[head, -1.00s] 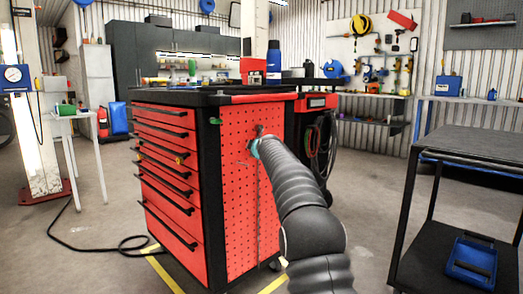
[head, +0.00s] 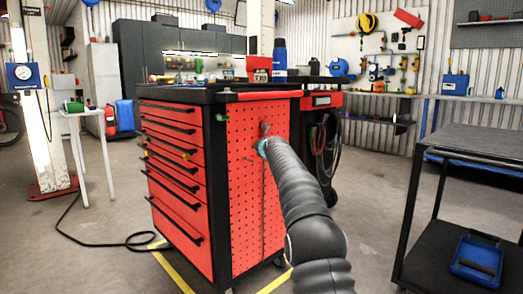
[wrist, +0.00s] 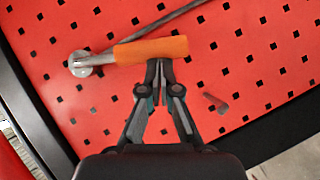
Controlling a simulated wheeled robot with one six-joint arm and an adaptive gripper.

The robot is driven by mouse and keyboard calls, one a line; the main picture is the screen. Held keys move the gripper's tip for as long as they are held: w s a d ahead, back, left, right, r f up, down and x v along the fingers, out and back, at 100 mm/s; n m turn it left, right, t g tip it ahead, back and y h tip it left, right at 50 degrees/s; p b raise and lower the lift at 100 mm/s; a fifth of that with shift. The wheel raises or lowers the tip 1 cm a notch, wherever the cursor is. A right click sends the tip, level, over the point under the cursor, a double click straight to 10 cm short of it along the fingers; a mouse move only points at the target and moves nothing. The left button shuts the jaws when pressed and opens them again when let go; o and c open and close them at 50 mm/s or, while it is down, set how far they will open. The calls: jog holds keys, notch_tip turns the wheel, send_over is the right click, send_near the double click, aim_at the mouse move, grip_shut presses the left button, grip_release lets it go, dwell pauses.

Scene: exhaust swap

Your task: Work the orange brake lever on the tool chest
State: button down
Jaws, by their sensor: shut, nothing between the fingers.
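The red tool chest (head: 236,165) stands in the middle of the head view, with drawers on its left face and a perforated side panel facing me. In the wrist view, the orange brake lever (wrist: 151,49) lies across the red panel, beside a round metal pivot (wrist: 80,63) and a grey rod. My gripper (wrist: 160,65) is shut and empty, its fingertips at the lower edge of the orange grip; I cannot tell whether they touch it. In the head view, my arm hides most of the lever, and the gripper's tip (head: 262,146) is at the panel.
A black cart (head: 455,150) with a blue tray (head: 477,258) stands at the right. A white side table (head: 86,112) and a black hose (head: 100,243) are at the left. Yellow floor lines run beneath the chest.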

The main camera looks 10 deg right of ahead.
jog(key=s+a+r+b, duration=0.1)
jog(key=s+r, duration=0.1)
jog(key=s, duration=0.4)
jog(key=s+a+r+b, duration=0.1)
jog(key=s+a, duration=0.1)
jog(key=s, duration=0.4)
jog(key=s+f+m+g, duration=0.2)
jog(key=f+m, duration=0.1)
jog(key=f, duration=0.3)
jog(key=s+f+m+g, duration=0.2)
jog(key=s+f+m, duration=0.1)
jog(key=f, duration=0.2)
jog(key=s+a+f+m+g+p, duration=0.1)
jog(key=s+f+m+g+p, duration=0.3)
jog(key=s, duration=0.8)
jog(key=s+f+m+g+p, duration=0.2)
jog(key=s+m+g+p, duration=0.15)
jog(key=s, duration=2.85)
jog(key=s+r+t+p, duration=0.2)
jog(key=s+r, duration=0.3)
jog(key=s, duration=0.3)
jog(key=shift+a+r+h+p, duration=0.2)
jog(key=shift+r+h+p, duration=0.1)
jog(key=shift+p, duration=0.4)
